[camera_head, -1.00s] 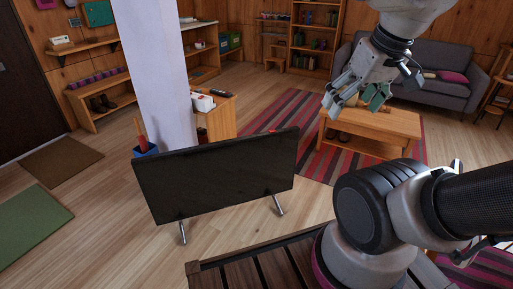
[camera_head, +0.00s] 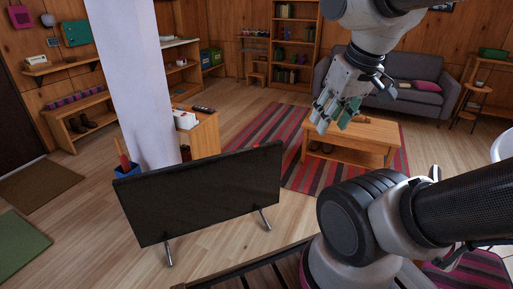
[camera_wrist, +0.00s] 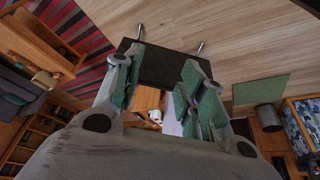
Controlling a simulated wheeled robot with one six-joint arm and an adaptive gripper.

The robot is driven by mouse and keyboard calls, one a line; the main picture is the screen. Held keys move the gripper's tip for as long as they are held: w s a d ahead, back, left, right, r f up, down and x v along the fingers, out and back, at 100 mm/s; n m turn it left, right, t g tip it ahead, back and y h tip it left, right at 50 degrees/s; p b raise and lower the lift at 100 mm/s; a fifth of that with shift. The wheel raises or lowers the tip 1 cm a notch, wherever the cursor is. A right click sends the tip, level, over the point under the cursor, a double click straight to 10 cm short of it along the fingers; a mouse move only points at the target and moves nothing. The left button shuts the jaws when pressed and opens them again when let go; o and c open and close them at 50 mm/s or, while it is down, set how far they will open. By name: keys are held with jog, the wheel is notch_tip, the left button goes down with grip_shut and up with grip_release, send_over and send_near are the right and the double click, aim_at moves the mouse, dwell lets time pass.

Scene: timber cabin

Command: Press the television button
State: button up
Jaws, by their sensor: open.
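The television (camera_head: 200,192) is a thin black panel on two metal feet, standing left of centre in the head view. A small red spot (camera_head: 256,145) shows at its top edge; it is too small to tell for certain that it is the button. My gripper (camera_head: 335,118) is open and empty, raised in the air to the upper right of the television and apart from it. In the wrist view, the fingers of my gripper (camera_wrist: 160,92) are spread, and the dark television (camera_wrist: 158,66) shows between and beyond them.
A white pillar (camera_head: 148,90) stands behind the television, with a wooden cabinet (camera_head: 205,132) beside it. A low wooden table (camera_head: 345,157) stands on a striped rug (camera_head: 268,130) before a grey sofa (camera_head: 420,100). Slatted dark wood (camera_head: 262,277) lies below. Open floor shows at left.

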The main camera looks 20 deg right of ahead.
grip_shut()
dwell(1.1)
